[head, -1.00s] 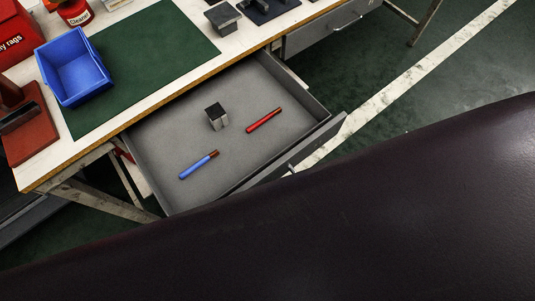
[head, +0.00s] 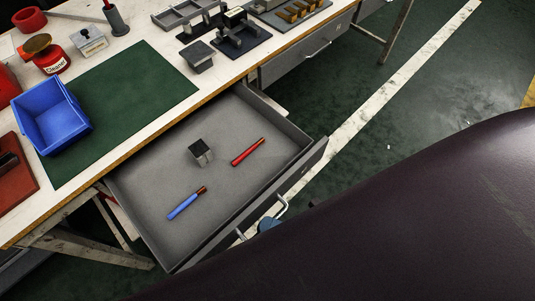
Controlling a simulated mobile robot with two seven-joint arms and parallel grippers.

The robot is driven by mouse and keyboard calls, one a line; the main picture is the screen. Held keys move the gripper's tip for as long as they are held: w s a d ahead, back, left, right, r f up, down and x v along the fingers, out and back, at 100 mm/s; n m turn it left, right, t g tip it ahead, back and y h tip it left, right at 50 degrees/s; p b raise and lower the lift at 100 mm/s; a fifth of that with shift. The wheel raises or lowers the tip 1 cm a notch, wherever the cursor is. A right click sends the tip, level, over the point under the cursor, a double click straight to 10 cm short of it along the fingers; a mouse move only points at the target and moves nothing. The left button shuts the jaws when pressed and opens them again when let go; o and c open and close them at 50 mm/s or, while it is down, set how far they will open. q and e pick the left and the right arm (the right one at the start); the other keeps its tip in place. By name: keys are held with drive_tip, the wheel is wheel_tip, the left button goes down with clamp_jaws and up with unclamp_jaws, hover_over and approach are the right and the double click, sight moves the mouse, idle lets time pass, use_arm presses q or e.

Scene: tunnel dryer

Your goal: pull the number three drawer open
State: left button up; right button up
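A grey drawer (head: 145,213) under the workbench stands wide open, its inside in view. I cannot read a number on it. In it lie a grey block (head: 201,155), a red-handled tool (head: 247,152) and a blue-handled tool (head: 186,204). A light bar handle (head: 283,206) sticks out from the drawer front (head: 300,175). A small bluish part of my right gripper (head: 268,225) shows at the handle, mostly hidden behind my dark arm. Its fingers cannot be made out, nor whether they grip the handle. My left gripper is out of view.
A second drawer (head: 305,56) to the right is shut. On the bench (head: 205,93) are a blue bin (head: 50,117), a green mat (head: 125,110), a red can (head: 50,60) and several fixtures. My arm covers the lower right. Green floor (head: 420,75) lies clear beyond the bench.

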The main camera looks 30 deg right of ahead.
drive_tip(key=v, duration=1)
drive_tip(key=shift+s, duration=0.25)
drive_tip(key=shift+d, duration=0.15)
